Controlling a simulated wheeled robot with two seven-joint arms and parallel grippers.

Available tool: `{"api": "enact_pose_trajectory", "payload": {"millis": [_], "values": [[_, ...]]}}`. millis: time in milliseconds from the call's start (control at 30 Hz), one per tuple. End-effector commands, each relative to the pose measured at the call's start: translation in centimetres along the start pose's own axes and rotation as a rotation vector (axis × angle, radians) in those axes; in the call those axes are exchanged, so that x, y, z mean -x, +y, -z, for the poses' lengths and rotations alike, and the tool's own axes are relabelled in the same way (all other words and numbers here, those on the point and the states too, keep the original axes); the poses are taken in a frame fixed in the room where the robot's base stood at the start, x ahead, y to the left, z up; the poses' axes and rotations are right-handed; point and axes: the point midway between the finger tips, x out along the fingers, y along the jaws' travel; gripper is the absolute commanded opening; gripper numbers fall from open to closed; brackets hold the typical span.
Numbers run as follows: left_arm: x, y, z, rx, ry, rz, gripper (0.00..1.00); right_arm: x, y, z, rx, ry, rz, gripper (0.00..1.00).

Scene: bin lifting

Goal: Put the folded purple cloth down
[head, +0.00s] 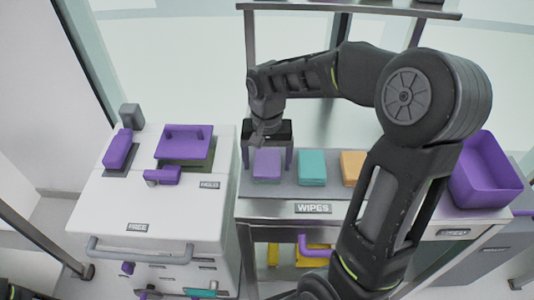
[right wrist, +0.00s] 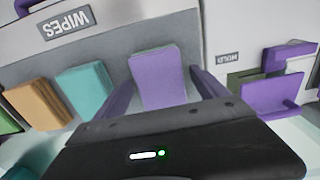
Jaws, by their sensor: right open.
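The folded purple cloth (head: 267,168) lies flat on the grey surface behind the WIPES label, left of a teal cloth. It also shows in the right wrist view (right wrist: 158,76). My right gripper (head: 268,158) is above it and open, with one purple finger on each side of the cloth. In the right wrist view there is a gap between the cloth and each finger, so I do not see it gripped. My left gripper is not in view.
A teal cloth (head: 312,167) and an orange cloth (head: 353,167) lie to the right in a row. A purple bin (head: 487,170) stands at far right. A white cabinet (head: 150,212) at left carries purple items and FREE and HOLD labels.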

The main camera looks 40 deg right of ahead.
Motion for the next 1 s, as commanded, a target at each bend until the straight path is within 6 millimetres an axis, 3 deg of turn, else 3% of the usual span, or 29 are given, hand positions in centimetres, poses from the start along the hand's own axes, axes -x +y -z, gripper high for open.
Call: {"api": "enact_pose_trajectory", "payload": {"millis": [267,700,1000], "values": [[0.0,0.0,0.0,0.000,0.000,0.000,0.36,2.8,-0.1,0.1,-0.001,0.004,0.003,0.83],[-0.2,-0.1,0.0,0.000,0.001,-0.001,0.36,11.2,-0.1,0.1,0.000,0.003,0.002,0.83],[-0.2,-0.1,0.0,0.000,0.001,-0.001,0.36,12.3,0.0,0.0,0.000,0.000,0.000,0.83]]}}
